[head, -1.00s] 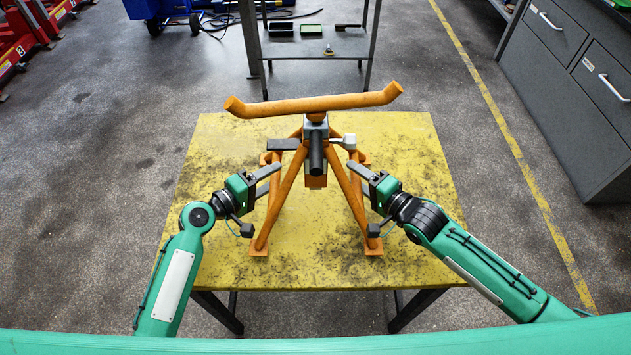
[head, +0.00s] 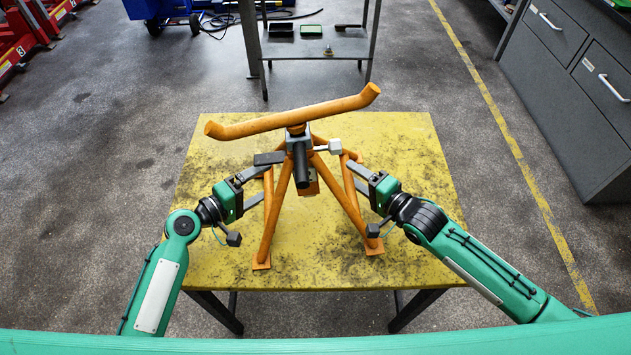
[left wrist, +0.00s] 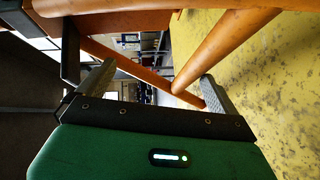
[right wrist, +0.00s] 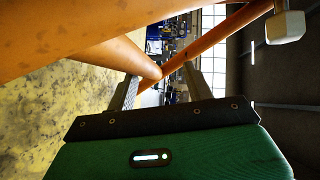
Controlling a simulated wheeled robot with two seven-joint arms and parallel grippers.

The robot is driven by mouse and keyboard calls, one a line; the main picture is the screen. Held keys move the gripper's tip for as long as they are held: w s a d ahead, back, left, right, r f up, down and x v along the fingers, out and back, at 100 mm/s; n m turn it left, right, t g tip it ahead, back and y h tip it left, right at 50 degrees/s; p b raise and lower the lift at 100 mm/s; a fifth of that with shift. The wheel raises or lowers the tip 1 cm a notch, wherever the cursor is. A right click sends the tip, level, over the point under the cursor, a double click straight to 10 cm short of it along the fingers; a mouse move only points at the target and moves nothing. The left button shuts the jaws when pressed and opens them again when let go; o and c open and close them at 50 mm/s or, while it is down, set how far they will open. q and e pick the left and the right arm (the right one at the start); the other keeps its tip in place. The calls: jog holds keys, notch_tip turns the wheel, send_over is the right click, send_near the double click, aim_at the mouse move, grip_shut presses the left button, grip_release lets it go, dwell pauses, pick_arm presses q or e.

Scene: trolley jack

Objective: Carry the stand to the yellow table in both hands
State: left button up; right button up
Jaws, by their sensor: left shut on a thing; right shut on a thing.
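The orange stand (head: 276,215) is over the yellow table (head: 410,225), leaning to the left. Its top bar (head: 290,118) slopes, with the left end lower and nearer to me. The front feet appear at the table top; I cannot tell whether every foot touches. My left gripper (head: 261,183) is shut on a strut at the stand's left side; the strut passes between the fingers in the left wrist view (left wrist: 155,75). My right gripper (head: 355,175) is shut on the right-side strut, also between the fingers in the right wrist view (right wrist: 160,80). The rear feet are hidden.
A grey drawer cabinet (head: 570,90) is at the right. Red equipment (head: 20,40) and a blue machine (head: 160,12) are at the back left. The floor around the table is clear.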

pick_arm(q)
jog(key=v, duration=0.5)
jog(key=shift+d+r, duration=0.1)
jog(key=shift+r, duration=0.05)
pick_arm(e)
jog(key=shift+s+r, duration=0.15)
jog(key=shift+r, duration=0.1)
jog(key=o, duration=0.8)
jog(key=shift+f, duration=0.1)
jog(key=v, duration=1.2)
pick_arm(q)
jog(key=shift+f, duration=0.2)
pick_arm(e)
jog(key=shift+a, duration=0.1)
